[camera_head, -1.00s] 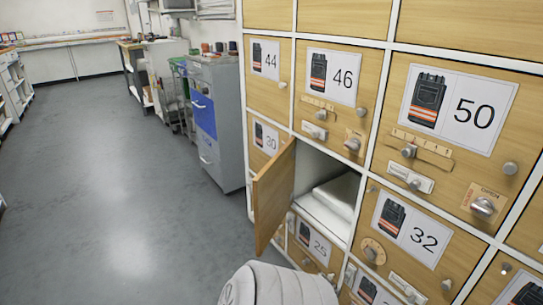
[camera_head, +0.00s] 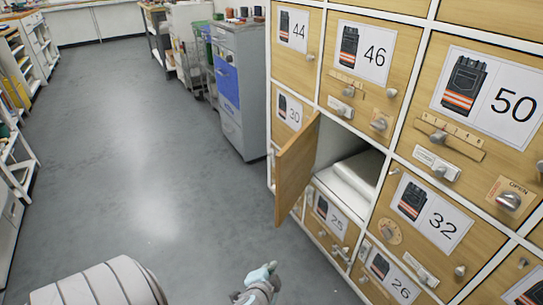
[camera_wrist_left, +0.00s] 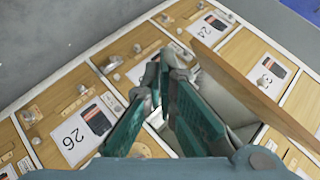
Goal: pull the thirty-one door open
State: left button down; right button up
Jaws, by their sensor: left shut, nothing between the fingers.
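The wooden door (camera_head: 296,168) between the 30 and 32 doors stands swung open, hinged at its left side; its number face is turned away from the head view. I take it for the thirty-one door by its place. Inside its compartment lies a pale folded item (camera_head: 356,172). My left gripper (camera_head: 262,277) is shut and empty, low in front of the lockers and apart from the door. In the left wrist view, the teal fingers (camera_wrist_left: 162,75) are beside the open door (camera_wrist_left: 250,85), with a gap between them. My right gripper is not in view.
Closed doors surround the opening: 30 (camera_head: 290,110), 46 (camera_head: 360,60), 32 (camera_head: 428,215) and 25 (camera_head: 333,217), several with protruding knobs. A grey cabinet (camera_head: 240,90) stands beyond the lockers. The floor (camera_head: 140,170) to the left is clear; shelves (camera_head: 15,160) line the far left.

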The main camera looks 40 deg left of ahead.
aim_at(287, 171)
pick_arm(q)
jog(key=w+r+m+t+y+p, duration=0.1)
jog(key=w+r+m+t, duration=0.35)
jog(key=r, duration=0.65)
jog(key=w+r+m+t+y+p, duration=0.1)
jog(key=w+r+m+t+p, duration=0.3)
jog(key=r, duration=0.7)
jog(key=shift+n+g, duration=0.65)
jog(key=shift+g, duration=0.2)
jog(key=w+a+b, duration=0.4)
jog(key=w+a, duration=0.4)
jog(key=a, duration=0.1)
jog(key=shift+w+f, duration=0.15)
jog(key=shift+w, duration=0.25)
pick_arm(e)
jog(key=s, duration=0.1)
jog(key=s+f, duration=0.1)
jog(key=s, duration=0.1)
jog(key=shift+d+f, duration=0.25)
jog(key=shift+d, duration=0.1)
